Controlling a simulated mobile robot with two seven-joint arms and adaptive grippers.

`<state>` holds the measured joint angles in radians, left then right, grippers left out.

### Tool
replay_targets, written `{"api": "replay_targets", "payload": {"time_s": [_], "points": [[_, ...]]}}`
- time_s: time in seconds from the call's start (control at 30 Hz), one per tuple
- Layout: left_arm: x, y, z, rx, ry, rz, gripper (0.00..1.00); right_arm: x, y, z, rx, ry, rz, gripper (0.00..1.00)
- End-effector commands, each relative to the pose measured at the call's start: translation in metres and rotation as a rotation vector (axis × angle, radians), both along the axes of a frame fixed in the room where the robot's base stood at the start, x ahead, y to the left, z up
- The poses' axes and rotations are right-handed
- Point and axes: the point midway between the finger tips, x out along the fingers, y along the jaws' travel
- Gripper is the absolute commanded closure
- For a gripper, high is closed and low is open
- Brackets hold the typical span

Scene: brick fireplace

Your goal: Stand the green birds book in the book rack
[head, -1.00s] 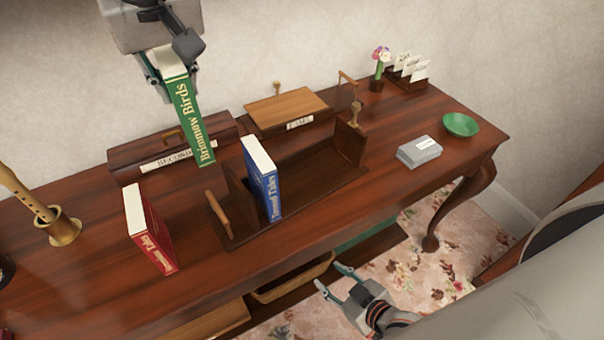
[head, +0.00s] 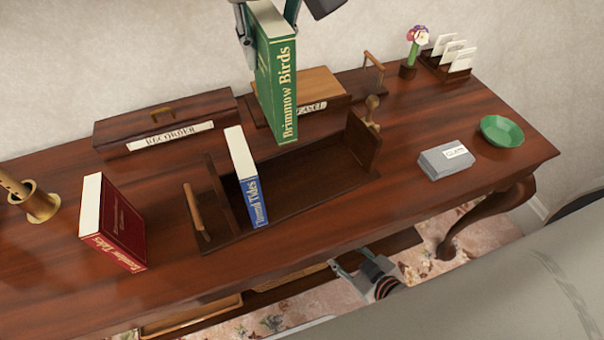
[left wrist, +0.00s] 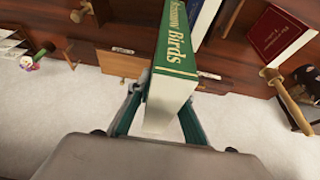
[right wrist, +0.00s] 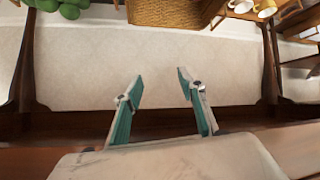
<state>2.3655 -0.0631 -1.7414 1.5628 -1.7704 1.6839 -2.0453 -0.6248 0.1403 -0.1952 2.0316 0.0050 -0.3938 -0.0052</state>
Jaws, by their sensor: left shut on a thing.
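The green birds book (head: 278,85) hangs upright in my left gripper (head: 250,30), which is shut on its upper part. In the left wrist view the green book (left wrist: 178,45) sits between the two fingers (left wrist: 155,110). The book is above the wooden book rack (head: 310,205), right of the blue book and apart from it in the head view. The blue book (head: 246,180) stands in the rack near its left end. My right gripper (head: 350,275) is low in front of the table; its fingers are spread and empty in the right wrist view (right wrist: 155,92).
A red book (head: 112,222) stands on the table left of the rack. Behind are a recorder box (head: 165,120) and an easel box (head: 318,85). A grey card box (head: 446,160) and green bowl (head: 502,131) are at right. The rack's right part is empty.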

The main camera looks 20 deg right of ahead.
Motion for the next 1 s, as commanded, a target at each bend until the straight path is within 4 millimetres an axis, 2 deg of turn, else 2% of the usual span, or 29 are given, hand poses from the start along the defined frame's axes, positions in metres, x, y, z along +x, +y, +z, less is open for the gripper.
{"api": "replay_targets", "payload": {"time_s": [0.13,0.23,0.53,0.73,0.83,1.0], "points": [[-0.003,-0.004,-0.005,0.001,0.002,-0.004,1.00,-0.001,0.000,-0.003,-0.001,0.004,0.000,0.60],[-0.003,-0.004,-0.020,0.002,0.005,-0.006,1.00,-0.004,0.000,-0.009,-0.003,0.011,0.001,0.60],[-0.003,-0.004,-0.093,0.000,0.009,-0.007,1.00,-0.012,-0.001,-0.027,-0.018,0.035,0.007,0.60],[-0.003,-0.003,-0.137,0.002,0.008,-0.005,1.00,-0.010,-0.004,-0.030,-0.026,0.032,0.006,0.60],[-0.003,-0.004,-0.150,0.000,0.006,-0.005,1.00,-0.007,-0.005,-0.028,-0.028,0.025,0.006,0.60],[-0.003,-0.004,-0.159,-0.001,0.002,-0.004,1.00,-0.005,-0.005,-0.027,-0.028,0.020,0.006,0.60]]}}
